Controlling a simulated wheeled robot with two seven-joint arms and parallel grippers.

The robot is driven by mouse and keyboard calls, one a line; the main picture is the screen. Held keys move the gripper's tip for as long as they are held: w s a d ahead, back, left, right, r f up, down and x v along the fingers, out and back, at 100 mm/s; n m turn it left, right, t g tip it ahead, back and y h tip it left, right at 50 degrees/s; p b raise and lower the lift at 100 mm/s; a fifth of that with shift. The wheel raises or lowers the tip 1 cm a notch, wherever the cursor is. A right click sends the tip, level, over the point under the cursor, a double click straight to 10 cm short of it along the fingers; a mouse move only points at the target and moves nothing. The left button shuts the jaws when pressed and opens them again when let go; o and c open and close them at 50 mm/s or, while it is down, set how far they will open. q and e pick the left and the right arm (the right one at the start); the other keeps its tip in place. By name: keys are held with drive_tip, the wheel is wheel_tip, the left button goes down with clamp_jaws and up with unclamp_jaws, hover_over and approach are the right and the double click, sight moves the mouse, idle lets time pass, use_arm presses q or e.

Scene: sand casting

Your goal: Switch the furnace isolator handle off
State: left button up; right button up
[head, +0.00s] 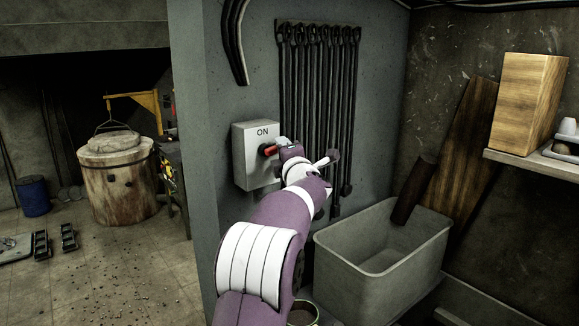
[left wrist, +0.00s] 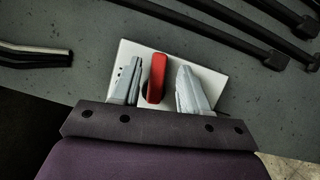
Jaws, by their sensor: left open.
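The isolator box (head: 255,165) is a pale grey box on the grey wall, with "ON" printed on its upper front. Its red handle (head: 270,150) sticks out below the label and is partly hidden by my gripper. My left gripper (head: 281,144) is at the front of the box. In the left wrist view the red handle (left wrist: 155,80) lies between the two spread fingers of my left gripper (left wrist: 160,68), with gaps visible on both sides. The white box face (left wrist: 215,85) is behind them. My right gripper is not in view.
Several long dark tools (head: 318,90) hang on the wall right of the box, close to my arm. A grey bin (head: 385,265) stands below on the right. A shelf (head: 530,165) holds a wooden block (head: 527,100). The furnace vessel (head: 117,185) stands far left.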

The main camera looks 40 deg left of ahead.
use_arm(q)
drive_tip(key=b+v, duration=0.5)
drive_tip(key=v, duration=0.6)
drive_tip(key=shift+b, duration=0.3)
drive_tip(key=shift+f, duration=0.15)
